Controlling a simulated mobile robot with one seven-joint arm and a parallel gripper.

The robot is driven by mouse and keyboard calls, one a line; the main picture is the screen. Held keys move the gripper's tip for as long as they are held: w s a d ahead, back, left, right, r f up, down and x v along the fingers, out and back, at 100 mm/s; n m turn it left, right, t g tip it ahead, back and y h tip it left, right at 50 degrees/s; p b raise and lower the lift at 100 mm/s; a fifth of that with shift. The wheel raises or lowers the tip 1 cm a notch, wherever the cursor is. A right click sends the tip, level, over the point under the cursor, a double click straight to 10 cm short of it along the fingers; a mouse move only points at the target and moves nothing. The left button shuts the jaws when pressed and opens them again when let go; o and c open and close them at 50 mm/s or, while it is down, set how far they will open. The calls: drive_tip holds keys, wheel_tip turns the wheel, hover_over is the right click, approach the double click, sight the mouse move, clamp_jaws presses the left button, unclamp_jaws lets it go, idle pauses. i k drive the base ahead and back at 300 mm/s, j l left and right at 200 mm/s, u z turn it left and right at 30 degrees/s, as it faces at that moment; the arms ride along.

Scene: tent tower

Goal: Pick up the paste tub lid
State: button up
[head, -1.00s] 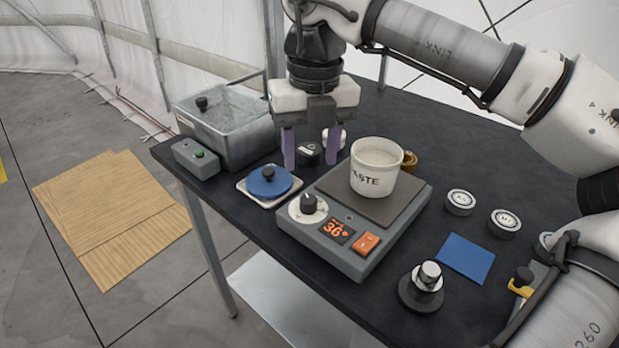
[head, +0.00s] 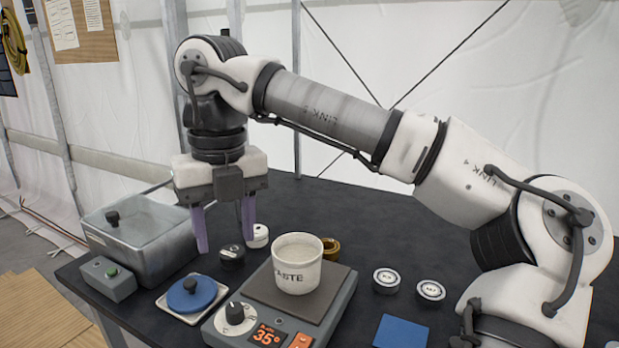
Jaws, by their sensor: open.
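The paste tub lid (head: 192,294) is a blue disc with a black knob on top. It lies on a small white square tile (head: 165,305) at the left front of the dark table. The white tub marked PASTE (head: 297,272) stands open-topped on the hot plate to its right. My gripper (head: 226,246) points down with its two purple fingers apart and nothing held between them. It appears above the table, behind and to the right of the lid, apart from it. The exact height of the fingertips is hard to tell.
A grey water bath (head: 140,245) and a control box (head: 107,279) stand left. The hot plate (head: 320,318) reads 35. A small black jar (head: 232,257) and a white one (head: 258,236) are near my fingers. Two weights (head: 386,280) and a blue pad (head: 400,331) lie right.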

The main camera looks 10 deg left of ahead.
sight(192, 294)
drive_tip(key=k, duration=1)
